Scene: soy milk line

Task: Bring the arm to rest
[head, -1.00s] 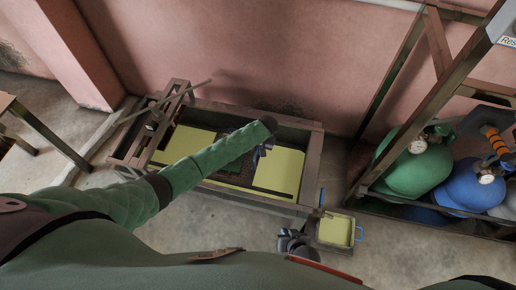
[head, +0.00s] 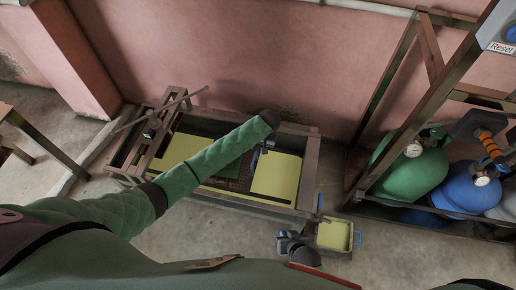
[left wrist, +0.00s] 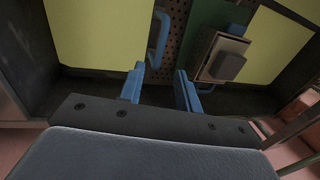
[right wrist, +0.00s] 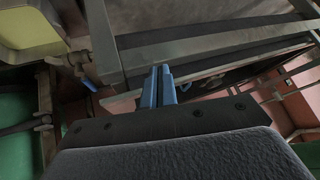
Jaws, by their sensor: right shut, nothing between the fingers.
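My right gripper (head: 314,248) is low in the head view, close to a small pan (head: 334,235) of pale yellow content with a blue handle. I cannot tell from the head view whether they touch. In the right wrist view its blue fingers (right wrist: 158,86) are together and empty, near a metal frame edge.
The trough has yellow areas (head: 276,176) on both sides of a dark perforated plate (left wrist: 175,45). A small box with a grey block (left wrist: 228,62) lies there. A rack with green (head: 415,165) and blue (head: 467,190) tanks stands right. Floor in front is partly clear.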

